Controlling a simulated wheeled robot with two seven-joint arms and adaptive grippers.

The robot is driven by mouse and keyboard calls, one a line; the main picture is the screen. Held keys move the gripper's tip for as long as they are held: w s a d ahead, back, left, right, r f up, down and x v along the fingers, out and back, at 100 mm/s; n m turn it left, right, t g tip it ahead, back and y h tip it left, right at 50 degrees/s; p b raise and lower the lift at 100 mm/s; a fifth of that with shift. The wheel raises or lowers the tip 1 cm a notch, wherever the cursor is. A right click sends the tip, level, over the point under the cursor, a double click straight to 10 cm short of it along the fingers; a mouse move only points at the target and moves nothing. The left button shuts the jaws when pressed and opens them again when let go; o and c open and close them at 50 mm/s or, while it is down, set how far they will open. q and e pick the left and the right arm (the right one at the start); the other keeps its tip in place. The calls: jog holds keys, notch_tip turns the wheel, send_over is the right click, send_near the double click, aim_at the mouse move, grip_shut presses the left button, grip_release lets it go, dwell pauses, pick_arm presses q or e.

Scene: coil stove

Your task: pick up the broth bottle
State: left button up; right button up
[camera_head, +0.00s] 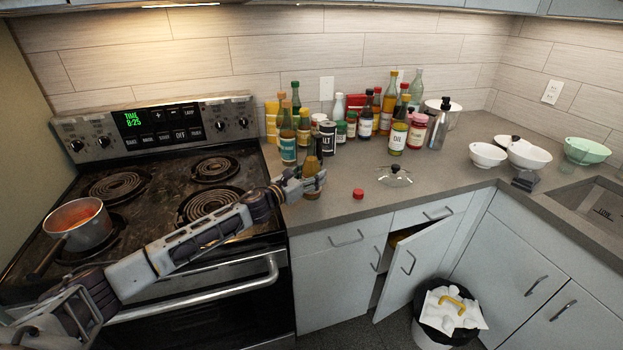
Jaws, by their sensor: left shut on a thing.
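An amber-brown bottle with a dark top (312,163), which I take for the broth bottle, is upright at the counter's front, just right of the stove. Its label is not readable. My left gripper (308,184) reaches it from the left and is shut on its lower body, hiding part of it. I cannot tell whether its base touches the counter. My right gripper is out of view.
Several bottles and jars crowd behind, including an oil bottle (398,132) and a salt container (327,137). A red cap (358,194) and a glass lid (395,177) lie to the right. A saucepan (78,225) sits on the stove. A cabinet door (412,268) stands ajar.

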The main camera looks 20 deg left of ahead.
aim_at(311, 145)
pick_arm(q)
jog(key=shift+r, duration=0.65)
jog(key=shift+r+p, duration=0.3)
jog(key=shift+r, duration=0.45)
notch_tip(311, 145, up, 5)
jog(key=shift+f+p, duration=0.2)
jog(key=shift+p, duration=0.4)
jog(key=shift+r, duration=0.65)
jog(key=shift+r+p, duration=0.4)
jog(key=shift+r, duration=0.35)
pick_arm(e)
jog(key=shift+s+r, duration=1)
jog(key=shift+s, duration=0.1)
pick_arm(q)
jog(key=shift+a, duration=0.1)
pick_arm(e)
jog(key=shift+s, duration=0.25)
